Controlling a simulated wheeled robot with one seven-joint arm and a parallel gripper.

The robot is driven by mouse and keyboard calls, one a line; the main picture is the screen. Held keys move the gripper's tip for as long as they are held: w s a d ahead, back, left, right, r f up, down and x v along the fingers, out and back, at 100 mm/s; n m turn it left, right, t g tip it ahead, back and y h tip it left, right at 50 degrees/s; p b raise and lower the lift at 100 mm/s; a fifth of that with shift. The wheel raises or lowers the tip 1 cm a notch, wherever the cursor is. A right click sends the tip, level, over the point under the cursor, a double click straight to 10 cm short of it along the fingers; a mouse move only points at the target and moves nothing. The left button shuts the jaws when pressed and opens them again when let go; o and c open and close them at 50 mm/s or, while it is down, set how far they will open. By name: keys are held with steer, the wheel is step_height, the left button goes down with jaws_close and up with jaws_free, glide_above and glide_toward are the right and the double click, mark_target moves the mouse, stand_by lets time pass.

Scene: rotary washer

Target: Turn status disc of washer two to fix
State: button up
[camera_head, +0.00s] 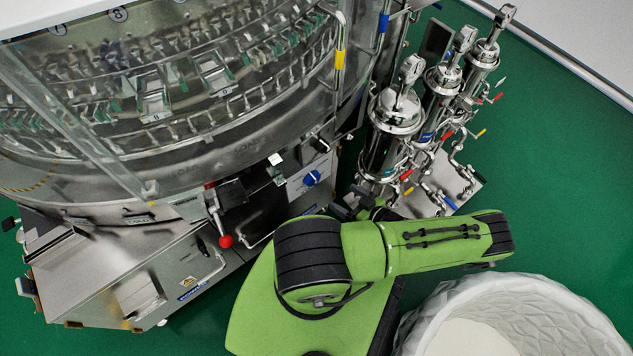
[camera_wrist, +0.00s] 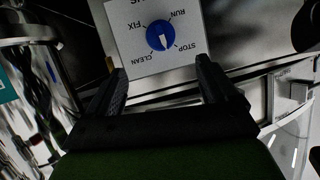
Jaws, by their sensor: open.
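The status disc (camera_wrist: 160,35) is a round blue knob with a white pointer, on a pale plate (camera_wrist: 122,42) lettered FIX, RUN, STOP and CLEAN. In the wrist view its pointer aims down, between CLEAN and STOP, and not at FIX on the upper left. In the head view the blue disc (camera_head: 312,178) sits on the front of the washer (camera_head: 190,200). My gripper (camera_wrist: 160,68) is open and empty, its fingers below the disc in the wrist view and apart from it.
A red-knobbed lever (camera_head: 225,241) sticks out left of the disc. Steel cylinders with coloured valve handles (camera_head: 395,125) stand to the right. A white textured tub (camera_head: 560,310) is at the lower right. Green floor is free between the tub and cylinders.

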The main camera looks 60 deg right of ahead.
mark_target(313, 180)
steer(key=b+x, duration=0.3)
steer(key=x, duration=1)
steer(key=shift+s, duration=0.1)
steer(key=c, duration=1)
steer(key=shift+c, duration=0.2)
steer(key=shift+d+f+m+t+y, duration=0.1)
steer(key=shift+m+t+y, duration=0.5)
steer(key=shift+m, duration=0.65)
steer(key=shift+f+m+t+y, duration=0.1)
steer(key=shift+m+t+y, duration=0.5)
steer(key=shift+m, duration=0.7)
steer(key=shift+d+f+m+t+y, duration=0.15)
steer(key=shift+m+t+y, duration=0.25)
steer(key=shift+m+t, duration=0.65)
steer(key=shift+m+g, duration=0.25)
steer(key=shift+m, duration=0.15)
